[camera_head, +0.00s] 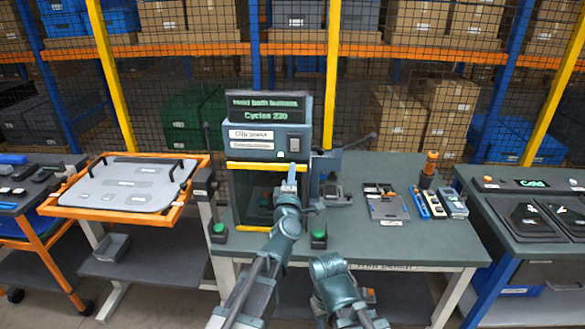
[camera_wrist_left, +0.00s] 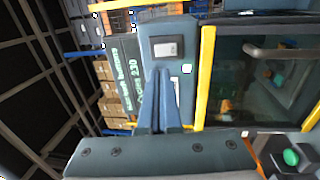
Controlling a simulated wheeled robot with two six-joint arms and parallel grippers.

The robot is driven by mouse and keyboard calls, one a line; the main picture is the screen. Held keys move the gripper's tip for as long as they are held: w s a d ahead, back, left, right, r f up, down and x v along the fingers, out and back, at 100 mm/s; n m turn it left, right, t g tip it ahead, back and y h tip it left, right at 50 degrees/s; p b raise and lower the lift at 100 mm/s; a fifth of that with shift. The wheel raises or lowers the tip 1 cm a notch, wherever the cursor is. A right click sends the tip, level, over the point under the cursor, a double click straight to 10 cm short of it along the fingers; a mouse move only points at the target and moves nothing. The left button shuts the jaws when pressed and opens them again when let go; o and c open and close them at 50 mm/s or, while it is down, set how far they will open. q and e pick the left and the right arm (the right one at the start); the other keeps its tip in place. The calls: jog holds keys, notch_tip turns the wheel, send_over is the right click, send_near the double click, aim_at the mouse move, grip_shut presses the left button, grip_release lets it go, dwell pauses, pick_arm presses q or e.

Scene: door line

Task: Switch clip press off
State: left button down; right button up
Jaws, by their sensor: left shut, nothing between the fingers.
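The clip press (camera_head: 270,140) is a dark grey machine with yellow edges on the middle bench. Its top display reads "Hold both buttons" and "Cycles 230". A small rocker switch (camera_head: 295,144) sits on the right of its upper panel. My left gripper (camera_head: 291,172) is shut and empty in front of the press, below the switch. In the wrist view its fingertips (camera_wrist_left: 160,72) point at the panel beside the switch.
Green buttons stand left (camera_head: 219,228) and right (camera_head: 319,236) of the press. A yellow-edged window (camera_wrist_left: 265,75) covers the press opening. Tools and a parts tray (camera_head: 388,206) lie on the bench to the right. An orange-framed panel (camera_head: 125,184) stands left.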

aim_at(296, 142)
pick_arm(q)
jog(key=w, duration=0.3)
jog(key=w+r+p, duration=0.1)
jog(key=w, duration=0.7)
jog(key=shift+w+r, duration=0.15)
jog(key=shift+r, duration=0.1)
jog(key=shift+w+r+p, duration=0.2)
jog(key=shift+w+p, duration=0.05)
jog(key=shift+p, duration=0.1)
jog(key=shift+s, duration=0.2)
jog(key=shift+s, duration=0.2)
jog(key=s+r+p, duration=0.2)
jog(key=s, duration=1.1)
jog(key=shift+s, duration=0.2)
